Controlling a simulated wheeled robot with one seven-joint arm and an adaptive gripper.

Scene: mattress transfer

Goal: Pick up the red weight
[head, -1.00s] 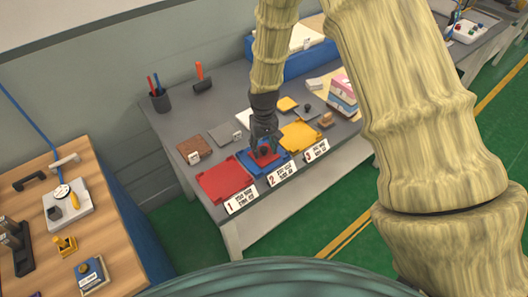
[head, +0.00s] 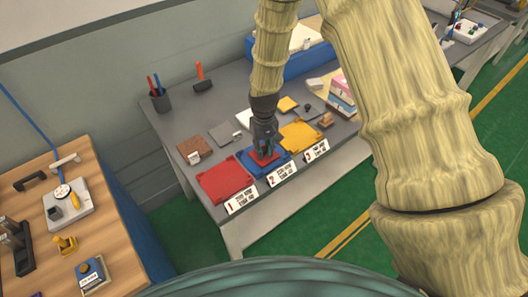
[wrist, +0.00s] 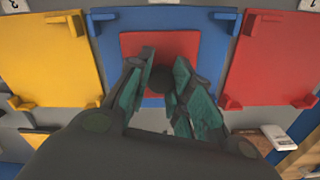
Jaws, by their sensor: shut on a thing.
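The red weight (wrist: 185,43) is a flat red slab with a dark knob (wrist: 162,80) on top. It lies over the blue tray (wrist: 219,40), the middle one of three. My gripper (wrist: 160,85) points down at it in the wrist view, its fingers shut on the knob. In the head view my gripper (head: 264,146) stands over the blue tray (head: 284,165), and some of the red weight (head: 262,159) shows beneath it. I cannot tell whether the weight touches the tray.
A red tray (head: 226,180) lies left of the blue one and a yellow tray (head: 301,136) lies right. Numbered cards stand along the front edge. Behind are a brown slab (head: 193,148), a grey slab (head: 222,133) and a pen cup (head: 160,101).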

